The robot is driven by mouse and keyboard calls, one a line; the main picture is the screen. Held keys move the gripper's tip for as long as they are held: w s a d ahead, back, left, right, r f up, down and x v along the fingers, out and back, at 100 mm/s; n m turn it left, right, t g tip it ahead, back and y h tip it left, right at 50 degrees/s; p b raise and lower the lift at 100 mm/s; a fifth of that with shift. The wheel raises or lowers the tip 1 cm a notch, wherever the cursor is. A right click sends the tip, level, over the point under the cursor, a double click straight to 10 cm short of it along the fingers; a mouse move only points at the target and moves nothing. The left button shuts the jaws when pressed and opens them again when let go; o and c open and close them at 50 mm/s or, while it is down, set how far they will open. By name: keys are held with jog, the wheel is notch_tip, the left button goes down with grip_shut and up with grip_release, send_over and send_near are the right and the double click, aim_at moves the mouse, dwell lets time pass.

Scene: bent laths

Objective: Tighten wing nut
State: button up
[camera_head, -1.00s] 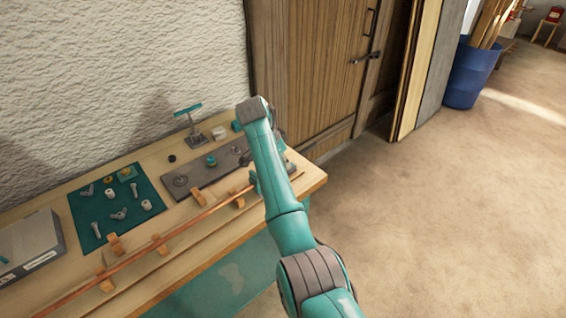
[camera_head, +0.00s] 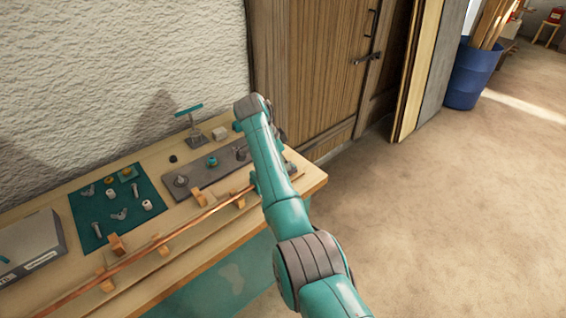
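A dark grey plate (camera_head: 205,172) lies on the workbench, with several fittings on it. One is a grey round knob or nut (camera_head: 181,181), and one has a teal top (camera_head: 212,160). Another small grey fitting (camera_head: 241,153) stands near the plate's right end, close beside my arm. It is too small to tell which of them is a wing nut. A small winged metal piece (camera_head: 119,215) lies on the teal mat (camera_head: 90,234). My teal arm reaches over the bench's right end, and my gripper is hidden behind it.
A long thin copper-brown lath (camera_head: 150,252) runs along the front of the workbench (camera_head: 312,180) between several wooden blocks. A teal-handled stand (camera_head: 190,118) is at the back. A grey box (camera_head: 32,250) sits at the left.

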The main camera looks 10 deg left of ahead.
jog(key=o, duration=0.3)
jog(key=shift+o, duration=0.2)
jog(key=shift+r, duration=0.1)
jog(key=v, duration=1.1)
jog(key=shift+a+r, duration=0.2)
jog(key=shift+r, duration=0.15)
jog(key=shift+s, duration=0.2)
